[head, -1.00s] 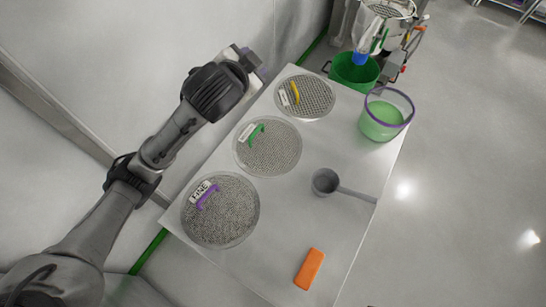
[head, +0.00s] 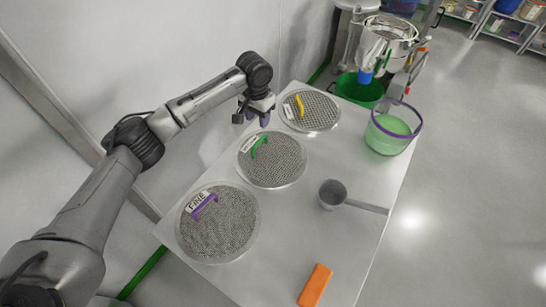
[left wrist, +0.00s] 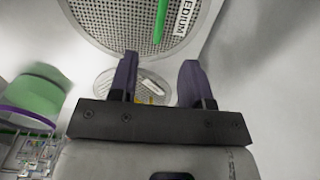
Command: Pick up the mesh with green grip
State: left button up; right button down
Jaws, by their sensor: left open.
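The mesh with green grip (head: 277,166) is a round grey screen lying flat on the table, in the middle of a row of three. Its green grip (head: 259,146) stands near its upper left edge beside a white label. In the left wrist view the mesh (left wrist: 128,38) is at the top, with the green grip (left wrist: 161,20) and a label reading MEDIUM. My left gripper (head: 253,118) is above the table's left edge, up and left of this mesh and apart from it. Its purple fingers (left wrist: 157,78) are open with nothing between them. My right gripper is not in view.
A mesh with a yellow grip (head: 318,117) lies behind and a FINE mesh with a purple grip (head: 225,232) in front. A scoop (head: 332,194), an orange block (head: 315,285) and a purple-rimmed green container (head: 388,138) are on the right. A green bucket (head: 352,91) stands beyond the table.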

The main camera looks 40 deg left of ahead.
aim_at(259, 141)
pick_arm(q)
notch_tip(259, 141, down, 8)
jog(key=shift+f+b, duration=0.25)
jog(key=shift+b, duration=0.6)
jog(key=shift+f+b, duration=0.9)
jog(key=shift+f, duration=1.75)
grip_shut()
jog(key=shift+r, duration=0.1)
